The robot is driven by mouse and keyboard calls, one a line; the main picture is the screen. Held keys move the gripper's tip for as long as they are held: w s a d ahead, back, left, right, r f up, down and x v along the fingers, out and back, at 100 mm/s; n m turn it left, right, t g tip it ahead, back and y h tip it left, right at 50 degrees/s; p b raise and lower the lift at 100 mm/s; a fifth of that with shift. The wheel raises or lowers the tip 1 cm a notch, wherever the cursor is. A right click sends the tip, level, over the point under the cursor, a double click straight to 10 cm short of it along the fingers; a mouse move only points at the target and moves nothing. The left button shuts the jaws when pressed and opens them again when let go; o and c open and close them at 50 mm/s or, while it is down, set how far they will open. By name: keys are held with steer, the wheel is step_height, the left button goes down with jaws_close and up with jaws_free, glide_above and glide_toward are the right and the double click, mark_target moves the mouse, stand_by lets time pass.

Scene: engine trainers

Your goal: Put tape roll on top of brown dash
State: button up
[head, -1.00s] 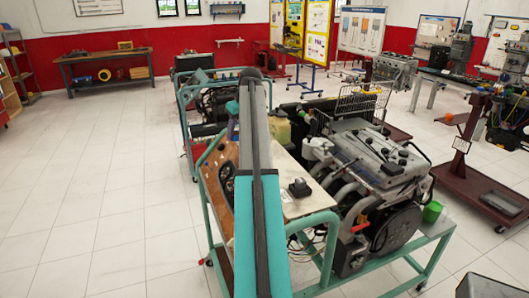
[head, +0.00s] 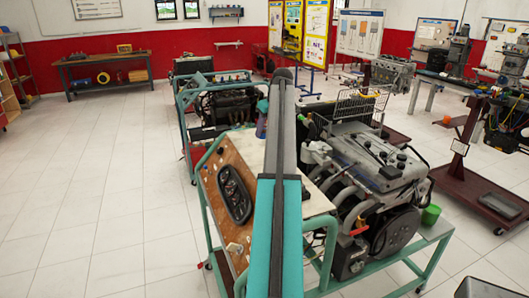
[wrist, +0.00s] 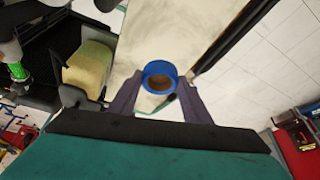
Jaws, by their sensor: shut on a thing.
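The tape roll (wrist: 146,71) is blue with a brown core. In the wrist view it sits between the two fingertips of my gripper (wrist: 159,92), which is shut on it. A pale, stained surface lies behind the roll there. The brown dash (head: 214,168) is a tilted brown panel in the head view, left of my arm, with a black gauge cluster on it. My arm covers part of its right side. The gripper fingers and the roll cannot be made out in the head view.
A grey engine (head: 375,160) on a teal stand is right of my arm, with a wire basket (head: 361,103) behind it. A cream board (head: 317,197) lies between dash and engine. A green cup (head: 431,214) stands at the right. The tiled floor at left is clear.

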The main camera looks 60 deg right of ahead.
steer(key=shift+f+p, duration=0.8)
steer(key=shift+f, duration=1.9)
steer(key=shift+f+p, duration=0.65)
steer(key=shift+f, duration=1.2)
steer(key=shift+f, duration=0.1)
steer(key=o, duration=1.1)
steer(key=shift+c, duration=0.2)
steer(key=b+v, duration=0.3)
steer(key=v, duration=0.9)
steer(key=shift+w+a, duration=0.1)
steer(key=shift+w, duration=0.1)
